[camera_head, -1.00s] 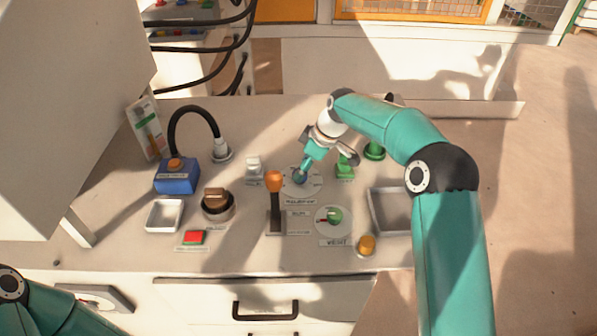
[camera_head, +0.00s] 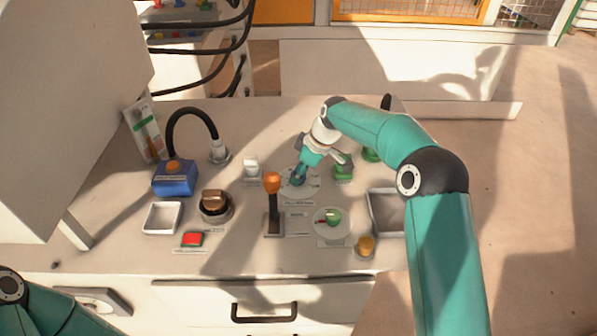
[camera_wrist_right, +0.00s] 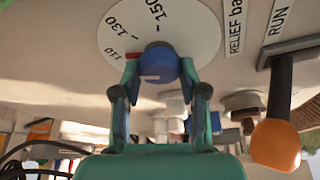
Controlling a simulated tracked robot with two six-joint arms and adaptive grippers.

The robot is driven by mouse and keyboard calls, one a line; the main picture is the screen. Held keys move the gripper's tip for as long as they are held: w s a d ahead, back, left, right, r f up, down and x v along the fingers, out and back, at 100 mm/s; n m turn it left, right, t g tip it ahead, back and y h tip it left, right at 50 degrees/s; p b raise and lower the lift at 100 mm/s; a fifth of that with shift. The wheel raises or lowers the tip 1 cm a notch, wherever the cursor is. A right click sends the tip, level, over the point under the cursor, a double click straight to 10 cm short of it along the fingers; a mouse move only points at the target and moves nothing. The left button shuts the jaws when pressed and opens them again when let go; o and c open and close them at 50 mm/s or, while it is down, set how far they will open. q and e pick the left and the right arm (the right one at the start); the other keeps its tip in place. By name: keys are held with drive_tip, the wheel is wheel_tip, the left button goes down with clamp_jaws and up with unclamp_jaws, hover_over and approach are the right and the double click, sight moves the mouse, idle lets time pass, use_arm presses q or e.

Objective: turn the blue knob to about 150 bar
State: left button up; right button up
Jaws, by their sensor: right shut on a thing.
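The blue knob (camera_wrist_right: 158,63) sits on a round white dial (camera_wrist_right: 200,35) on the bench. The dial carries the marks 110, 130 and 150 in the right wrist view. My right gripper (camera_wrist_right: 159,77) is shut on the knob, one finger on each side. In the head view the gripper (camera_head: 298,177) covers most of the knob on its dial (camera_head: 299,191). My left gripper is out of view; only part of that arm shows.
A green part (camera_head: 343,168) stands close right of my gripper.

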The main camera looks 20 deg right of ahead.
drive_tip(key=shift+m, duration=0.4)
drive_tip(key=m+b, duration=0.1)
drive_tip(key=m, duration=0.1)
drive_tip(key=m+t+h, duration=0.1)
drive_tip(key=m, duration=0.2)
drive_tip(key=shift+a+h+b, duration=0.1)
drive_tip(key=shift+h+b, duration=0.2)
drive_tip(key=shift+b, duration=0.1)
drive_tip(key=m+h+b, duration=0.1)
drive_tip(key=m, duration=0.1)
drive_tip(key=m+b, duration=0.1)
drive_tip(key=m, duration=0.1)
drive_tip(key=shift+a+m+t+h, duration=0.1)
drive_tip(key=shift+m+t+h, duration=0.2)
drive_tip(key=shift+t+h, duration=0.1)
drive_tip(key=m+h+b, duration=0.1)
drive_tip(key=m, duration=0.1)
drive_tip(key=shift+a+m, duration=0.1)
drive_tip(key=shift+m, duration=0.3)
drive_tip(key=shift+r+m+g+h+b, duration=0.1)
drive_tip(key=shift+m+g+h+b, duration=0.4)
drive_tip(key=shift+m, duration=1)
drive_tip(key=o, duration=1.1)
